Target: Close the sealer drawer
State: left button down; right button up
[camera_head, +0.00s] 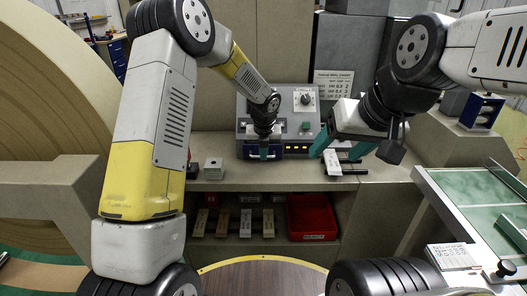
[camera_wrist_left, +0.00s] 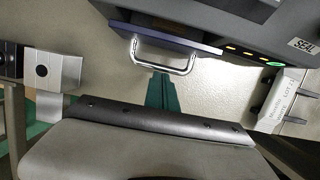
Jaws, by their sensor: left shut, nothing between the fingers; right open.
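The grey sealer (camera_head: 280,112) stands on the bench at the back, with a dial, a green button and lit yellow lamps. Its dark blue drawer (camera_wrist_left: 165,32) has a silver loop handle (camera_wrist_left: 180,70) in the left wrist view; I cannot tell how far out the drawer sits. My left gripper (camera_head: 264,153) is shut and empty, its teal fingers in front of the drawer. In the left wrist view the shut fingers (camera_wrist_left: 161,92) point at the handle; contact is unclear. My right gripper (camera_head: 342,148) is open, above a white labelled block (camera_head: 332,163) right of the sealer.
A red bin (camera_head: 311,218) and several sticks sit on the shelf below. A green-topped table (camera_head: 478,192) is at the right. The bench front is partly clear.

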pick_arm(q)
jog(key=shift+w, duration=0.65)
jog(key=shift+w+r, duration=0.1)
jog(key=shift+w, duration=0.15)
pick_arm(e)
jog(key=shift+w, duration=0.25)
pick_arm(q)
jog(key=shift+r, duration=0.3)
jog(key=s+a+r+n, duration=0.4)
jog(key=s+r+n, duration=0.25)
jog(key=r, duration=0.25)
jog(key=s+a+r+n, duration=0.4)
jog(key=s+r+n, duration=0.25)
jog(key=r, duration=0.25)
jog(key=s+a+r+n+t+h, duration=0.1)
jog(key=s+a+r+n, duration=0.1)
jog(key=s+n, duration=0.8)
jog(key=s+a+r+n+t+h, duration=0.1)
jog(key=s+a+n, duration=0.3)
jog(key=s+n, duration=0.7)
jog(key=shift+a+r+n+t, duration=0.15)
jog(key=shift+r+n+t, duration=0.25)
jog(key=shift+r+n, duration=0.35)
pick_arm(e)
jog(key=shift+w, duration=0.15)
